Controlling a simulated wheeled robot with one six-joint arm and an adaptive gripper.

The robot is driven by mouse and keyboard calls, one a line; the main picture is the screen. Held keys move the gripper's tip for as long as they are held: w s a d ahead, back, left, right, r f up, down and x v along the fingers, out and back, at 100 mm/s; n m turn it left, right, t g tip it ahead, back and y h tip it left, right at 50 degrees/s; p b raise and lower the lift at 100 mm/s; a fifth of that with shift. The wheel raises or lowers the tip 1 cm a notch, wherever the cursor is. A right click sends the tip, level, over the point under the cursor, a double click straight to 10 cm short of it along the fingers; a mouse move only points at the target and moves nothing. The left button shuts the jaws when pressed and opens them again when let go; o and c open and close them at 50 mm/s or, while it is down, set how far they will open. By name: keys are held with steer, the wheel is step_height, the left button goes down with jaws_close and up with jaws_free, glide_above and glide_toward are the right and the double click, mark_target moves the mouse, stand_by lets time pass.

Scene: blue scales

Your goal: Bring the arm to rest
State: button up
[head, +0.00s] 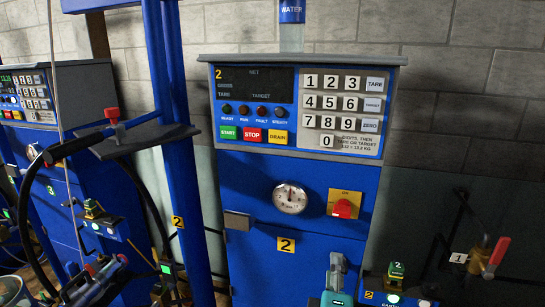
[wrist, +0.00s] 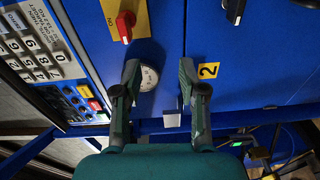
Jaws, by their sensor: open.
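My gripper (wrist: 159,70) shows in the wrist view with its two dark fingers spread apart and nothing between them. Its teal body fills the bottom of that view. The fingers point toward the blue front of scale 2, with the round dial (wrist: 148,77) partly behind the left finger and the yellow 2 label (wrist: 208,70) beside the right one. In the head view my gripper (head: 337,260) shows at the bottom edge, in front of the blue cabinet (head: 255,195), below the red knob (head: 342,208). The rest of my arm is outside the head view.
The keypad and display panel (head: 300,105) stand above the gripper. A small grey ledge (head: 238,221) juts from the cabinet. A blue post (head: 185,130) and a second scale (head: 60,95) stand left. A red-handled valve (head: 497,255) is at right.

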steer(key=s+d+f+m+g+y, duration=0.15)
steer(key=s+f+m+y, duration=0.25)
steer(key=s+f, duration=1.4)
steer(key=s+d+f+m, duration=0.1)
steer(key=s+m, duration=0.4)
steer(key=s, duration=0.6)
steer(key=s+d+f+m, duration=0.2)
steer(key=s+m, duration=0.3)
steer(key=s, duration=0.7)
steer(key=shift+s+m+g, duration=0.2)
steer(key=shift+m+g, duration=0.1)
steer(key=shift+g, duration=0.15)
steer(key=shift+c, duration=0.2)
